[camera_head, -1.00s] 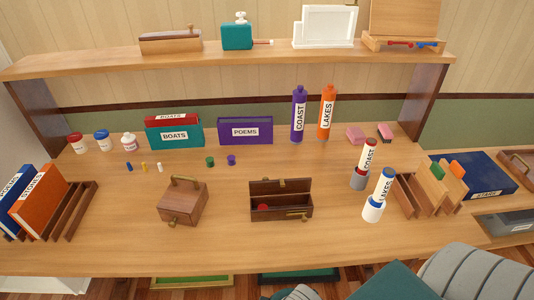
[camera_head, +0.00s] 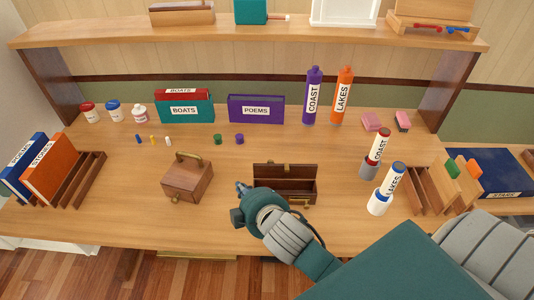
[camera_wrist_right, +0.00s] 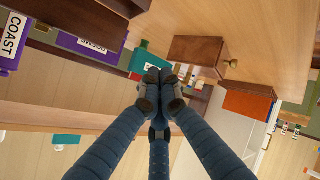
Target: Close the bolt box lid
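The dark wooden bolt box (camera_head: 297,197) stands on the desk right of centre in the head view. Its lid (camera_head: 285,171) is open and stands upright at the back, and brass fittings show at its front. My right gripper (camera_head: 241,187) is just left of the box, apart from the lid, and its arm covers the box's front left corner. In the right wrist view the fingertips (camera_wrist_right: 161,80) meet and nothing shows between them. A dark wooden part, probably of the bolt box, shows at the upper left there. My left gripper is not in view.
A closed wooden box with a brass handle (camera_head: 187,181) stands left of my right gripper. Small green and purple pieces (camera_head: 239,139) lie behind. The desk front left is clear.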

